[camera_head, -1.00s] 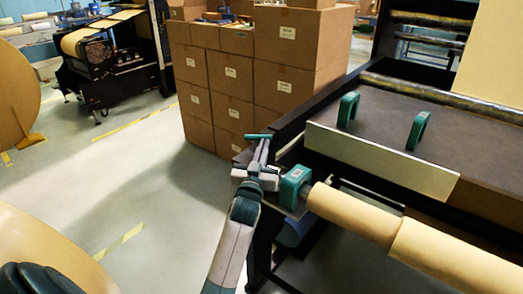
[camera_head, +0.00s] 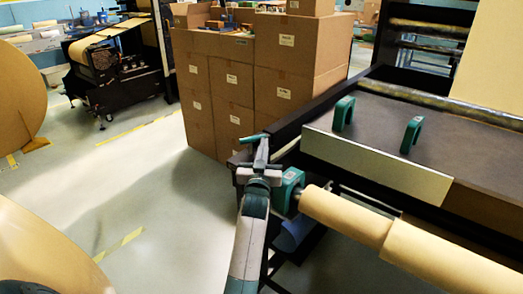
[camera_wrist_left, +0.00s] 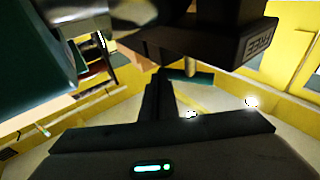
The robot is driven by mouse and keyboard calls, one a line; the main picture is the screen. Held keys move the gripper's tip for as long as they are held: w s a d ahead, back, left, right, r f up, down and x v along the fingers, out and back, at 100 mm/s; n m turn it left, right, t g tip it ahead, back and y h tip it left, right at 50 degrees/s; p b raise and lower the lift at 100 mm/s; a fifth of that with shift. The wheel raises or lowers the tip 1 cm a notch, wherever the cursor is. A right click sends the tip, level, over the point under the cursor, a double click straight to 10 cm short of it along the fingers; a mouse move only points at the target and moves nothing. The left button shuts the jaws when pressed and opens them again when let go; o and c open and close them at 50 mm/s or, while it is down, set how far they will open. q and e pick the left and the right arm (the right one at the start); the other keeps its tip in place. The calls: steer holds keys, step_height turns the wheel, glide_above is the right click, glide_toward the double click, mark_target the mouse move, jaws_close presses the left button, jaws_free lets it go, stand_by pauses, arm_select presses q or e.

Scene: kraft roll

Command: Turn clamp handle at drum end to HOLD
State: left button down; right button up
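The clamp handle (camera_head: 252,138) is a thin teal bar at the drum end, just beyond the teal end block (camera_head: 287,190). It also shows in the wrist view (camera_wrist_left: 198,79), running right from the fingertips. My left gripper (camera_head: 262,150) reaches it from below, and its dark fingers (camera_wrist_left: 160,88) look close together on the bar. The exact contact is partly hidden. A black block (camera_wrist_left: 240,45) above the fingers in the wrist view carries the word FREE, seen upside down. My right gripper is out of view.
A kraft-wrapped roll (camera_head: 345,213) extends right from the end block. A dark table (camera_head: 385,125) with two teal handles and a pale front plate (camera_head: 375,162) stands behind it. Stacked cartons (camera_head: 232,95) stand beyond. The floor left of my arm is open.

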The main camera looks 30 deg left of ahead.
arm_select(q)
steer(key=shift+w, duration=0.6)
steer(key=shift+x, duration=0.85)
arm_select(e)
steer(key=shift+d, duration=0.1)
arm_select(q)
steer(key=shift+w+f, duration=0.1)
steer(key=shift+f, duration=0.1)
stand_by(0.7)
